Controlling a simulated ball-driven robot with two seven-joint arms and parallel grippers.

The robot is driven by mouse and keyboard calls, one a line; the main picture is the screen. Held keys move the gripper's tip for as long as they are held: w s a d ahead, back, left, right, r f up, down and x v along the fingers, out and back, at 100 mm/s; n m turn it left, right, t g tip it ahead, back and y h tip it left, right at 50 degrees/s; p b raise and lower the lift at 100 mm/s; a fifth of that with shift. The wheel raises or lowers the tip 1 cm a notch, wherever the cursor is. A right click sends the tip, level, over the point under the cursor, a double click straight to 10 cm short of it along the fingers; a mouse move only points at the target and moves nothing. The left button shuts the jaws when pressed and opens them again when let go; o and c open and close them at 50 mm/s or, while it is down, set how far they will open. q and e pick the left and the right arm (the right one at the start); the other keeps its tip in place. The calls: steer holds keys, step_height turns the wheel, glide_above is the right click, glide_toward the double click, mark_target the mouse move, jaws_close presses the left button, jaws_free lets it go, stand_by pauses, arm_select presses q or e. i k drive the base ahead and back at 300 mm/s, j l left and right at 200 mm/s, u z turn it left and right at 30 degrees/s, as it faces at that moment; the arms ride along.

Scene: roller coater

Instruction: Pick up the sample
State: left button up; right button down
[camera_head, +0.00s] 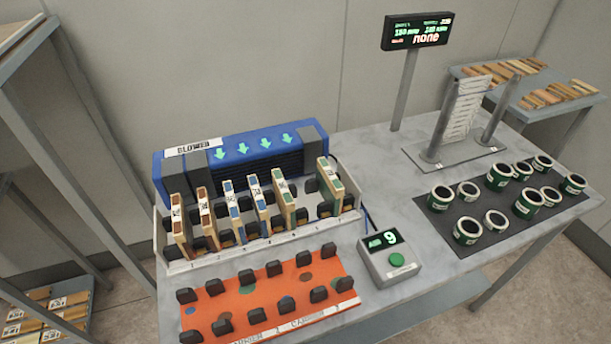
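Several thin upright sample panels with wooden edges and small labels stand in a white slotted rack (275,244). The leftmost sample panel (179,228) and the rightmost one (330,187) are at the rack's two ends, with a wider gap before the rightmost. I cannot tell which panel is the task's sample. Neither of my grippers is in view.
A blue blower (250,150) stands behind the rack. An orange board (262,300) with empty black holders lies in front. A button box (390,260), a dark mat of cans (437,222), a post stand (455,152) and a display (417,31) are to the right. Shelves flank the table.

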mark_target(330, 188)
steer(key=l+u, duration=0.35)
steer(key=k+l+u, duration=0.2)
steer(key=l+u, duration=0.2)
steer(key=k+l+u, duration=0.15)
steer(key=l+u, duration=0.2)
steer(key=k+l+u, duration=0.15)
steer(key=u, duration=0.25)
